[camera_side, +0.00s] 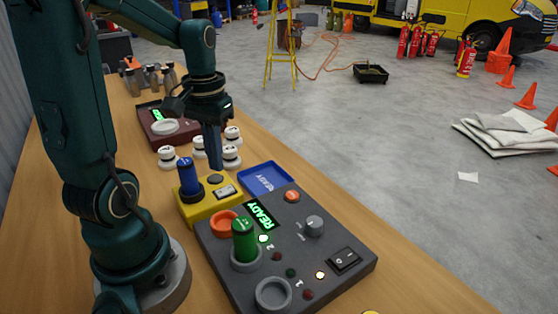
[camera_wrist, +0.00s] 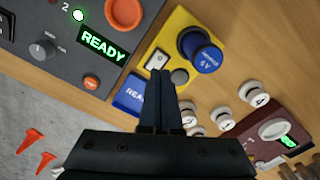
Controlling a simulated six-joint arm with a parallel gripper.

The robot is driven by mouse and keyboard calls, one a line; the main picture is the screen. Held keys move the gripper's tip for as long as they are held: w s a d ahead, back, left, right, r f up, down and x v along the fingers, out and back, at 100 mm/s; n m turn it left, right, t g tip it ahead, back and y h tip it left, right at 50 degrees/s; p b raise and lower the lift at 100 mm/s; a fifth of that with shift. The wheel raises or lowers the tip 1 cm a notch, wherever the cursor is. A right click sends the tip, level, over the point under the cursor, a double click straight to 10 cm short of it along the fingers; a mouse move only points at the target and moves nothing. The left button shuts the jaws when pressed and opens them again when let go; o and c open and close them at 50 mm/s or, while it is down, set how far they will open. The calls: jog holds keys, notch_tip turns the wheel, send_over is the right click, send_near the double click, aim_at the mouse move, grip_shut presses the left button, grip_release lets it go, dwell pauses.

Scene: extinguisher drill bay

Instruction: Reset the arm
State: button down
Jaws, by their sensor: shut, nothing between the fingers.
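My gripper (camera_side: 214,165) points down over the wooden table, its two dark fingers together and nothing between them. I cannot tell how high above the table the tips are. In the wrist view my gripper (camera_wrist: 160,75) shows as two fingers side by side, with the yellow box (camera_wrist: 168,50) beyond them. A blue cylinder (camera_wrist: 201,52) stands on that box; it also shows upright in the side view (camera_side: 187,170).
A grey panel (camera_side: 330,262) with a lit READY display (camera_side: 261,215) and a green cylinder (camera_side: 244,240) stands in front. A blue tray (camera_side: 266,178) lies beside the yellow box. A dark red box (camera_side: 150,118) stands behind. The table's right edge borders open floor.

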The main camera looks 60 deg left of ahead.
jog(key=shift+r, duration=0.7)
